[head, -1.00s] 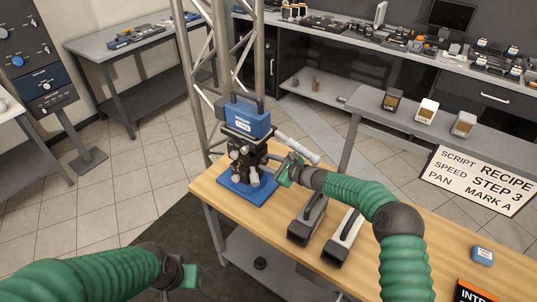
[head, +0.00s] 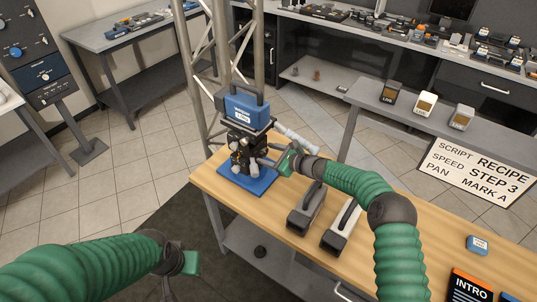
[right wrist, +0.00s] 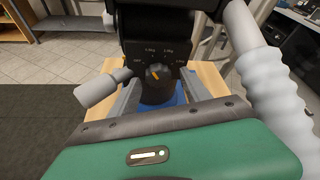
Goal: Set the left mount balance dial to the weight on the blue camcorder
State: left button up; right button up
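The blue camcorder (head: 246,111) sits on top of the black left mount (head: 246,143), which stands on a blue base (head: 248,183) on the wooden table. The camcorder has a small white label, too small to read surely. In the right wrist view the black balance dial (right wrist: 157,80) faces me, its orange pointer angled up and left. Small white weight marks arc above it. My right gripper (head: 283,161) is beside the mount. Its grey fingers are apart, one each side of the dial; contact is unclear. My left gripper (head: 188,263) is low at left, away from the table; its fingers are unclear.
A pale handle (head: 297,141) sticks out from the mount above my right gripper. Two grey-and-black cases (head: 307,208) lie on the table nearby. A truss (head: 233,60) stands behind the mount. A blue block (head: 477,244) and a recipe sign (head: 477,172) are at right.

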jog(key=b+v, duration=0.2)
jog(key=v, duration=1.4)
jog(key=shift+s+d, duration=0.25)
jog(key=shift+r, duration=0.15)
